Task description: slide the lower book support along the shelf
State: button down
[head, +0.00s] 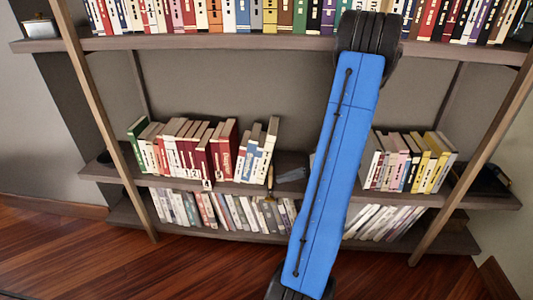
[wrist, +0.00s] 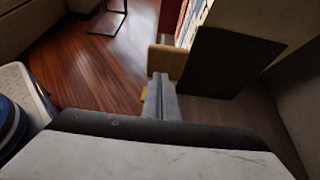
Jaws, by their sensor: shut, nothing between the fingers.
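The book support is a dark upright plate (wrist: 232,62) in the wrist view, against the end of a row of books, with a tan block (wrist: 166,61) at its left edge. In the head view the support (head: 270,179) shows as a thin upright piece at the right end of the middle shelf's left book group. My gripper (wrist: 160,90) is shut and empty, its grey fingers pointing toward the tan block. I cannot tell whether they touch it. In the head view my blue arm crosses the shelves and the gripper is not clearly seen.
The middle shelf (head: 230,187) has a bare stretch right of the support, then another book group (head: 410,160). More books stand on the shelves above and below. Slanting wooden posts (head: 105,120) flank the shelves. Wooden floor (head: 100,255) lies in front.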

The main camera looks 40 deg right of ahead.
jog(key=shift+w+a, duration=0.1)
dwell(0.3)
dwell(1.9)
jog(key=v, duration=1.7)
jog(key=shift+s, duration=0.25)
